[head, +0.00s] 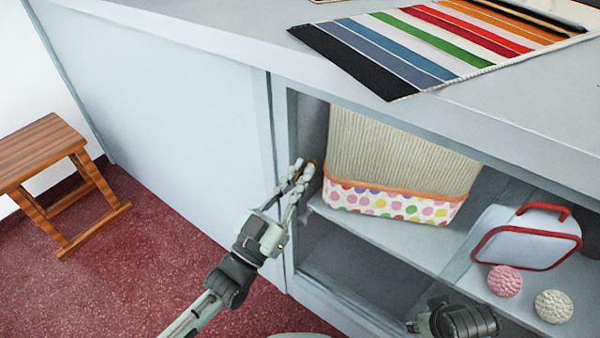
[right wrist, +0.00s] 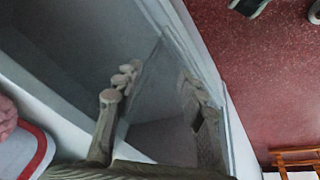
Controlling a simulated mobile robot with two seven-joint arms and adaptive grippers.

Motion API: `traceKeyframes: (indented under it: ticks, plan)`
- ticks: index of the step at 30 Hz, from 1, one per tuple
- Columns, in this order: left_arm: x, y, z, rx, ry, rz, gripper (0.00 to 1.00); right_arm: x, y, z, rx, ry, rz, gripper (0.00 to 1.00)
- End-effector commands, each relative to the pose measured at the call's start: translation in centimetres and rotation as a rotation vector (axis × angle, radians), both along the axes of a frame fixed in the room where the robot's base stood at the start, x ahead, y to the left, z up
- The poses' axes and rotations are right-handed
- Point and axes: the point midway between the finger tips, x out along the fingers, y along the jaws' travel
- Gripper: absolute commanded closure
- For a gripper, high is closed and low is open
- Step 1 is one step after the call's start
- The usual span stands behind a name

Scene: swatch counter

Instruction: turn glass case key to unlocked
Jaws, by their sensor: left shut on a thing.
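My left gripper (head: 300,174) is at the left edge of the glass case (head: 281,150), by the upright beside the open-looking shelf bay. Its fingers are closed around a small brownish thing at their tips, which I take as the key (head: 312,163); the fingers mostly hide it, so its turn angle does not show. My right gripper (right wrist: 160,93) shows in the right wrist view with its fingers wide apart and nothing between them, in front of the case. In the head view only my right wrist shows at the bottom edge.
A fabric basket (head: 400,165) with a dotted band, a white case with red trim (head: 528,236), a pink ball (head: 505,281) and a cream ball (head: 553,306) sit inside. A swatch sheet (head: 440,45) lies on top. A wooden stool (head: 40,150) stands at left; floor between is clear.

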Motion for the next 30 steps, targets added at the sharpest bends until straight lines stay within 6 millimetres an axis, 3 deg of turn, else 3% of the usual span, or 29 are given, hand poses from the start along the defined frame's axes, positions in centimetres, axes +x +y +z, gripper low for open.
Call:
traceKeyframes:
  ticks: [10,11,15,25,30]
  plan:
    - [0.0,0.1,-0.1,0.0,0.004,0.001,1.0,-0.1,0.0,0.0,0.001,0.001,0.001,0.6]
    - [0.0,0.0,-0.1,0.0,0.004,0.001,0.91,-0.1,0.0,0.0,0.0,0.001,0.002,0.6]
    - [0.0,0.0,-0.1,-0.001,0.003,0.001,0.73,-0.1,-0.1,0.0,-0.002,0.001,0.003,0.6]
    - [0.0,0.0,0.3,-0.002,0.001,0.0,0.73,-0.2,-0.1,-0.1,-0.003,0.004,0.006,0.6]
    - [0.0,0.0,2.5,-0.003,-0.001,-0.001,0.73,-0.2,-0.1,0.0,-0.003,0.002,0.004,0.6]
